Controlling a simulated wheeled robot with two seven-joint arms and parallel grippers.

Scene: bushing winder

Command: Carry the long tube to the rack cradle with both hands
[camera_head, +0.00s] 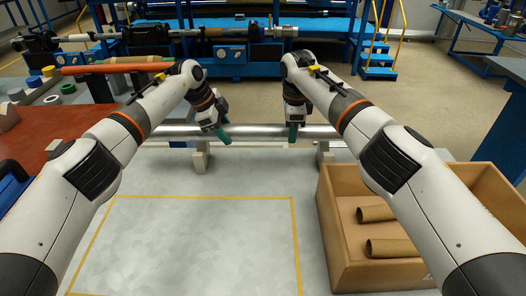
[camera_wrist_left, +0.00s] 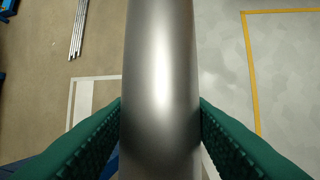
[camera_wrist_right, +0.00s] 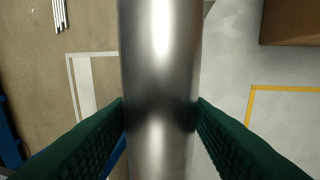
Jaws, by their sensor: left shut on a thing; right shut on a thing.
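The long tube (camera_head: 258,131) is a shiny silver cylinder lying level, left to right, at the far edge of the pale worktop. My left gripper (camera_head: 223,133) is shut on it left of its middle. My right gripper (camera_head: 294,132) is shut on it further right. In the left wrist view the tube (camera_wrist_left: 160,70) runs between the green finger pads, and the right wrist view shows the tube (camera_wrist_right: 160,60) likewise. Two light grey cradle supports (camera_head: 201,158) (camera_head: 323,156) stand under the tube, outside both grippers. I cannot tell whether the tube touches them.
An open cardboard box (camera_head: 335,235) with brown tubes (camera_head: 376,213) stands on the right of the worktop. A yellow outline (camera_head: 200,198) marks a bare area in front. A red-brown table (camera_head: 50,135) with small parts is on the left. A blue machine (camera_head: 235,55) stands behind.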

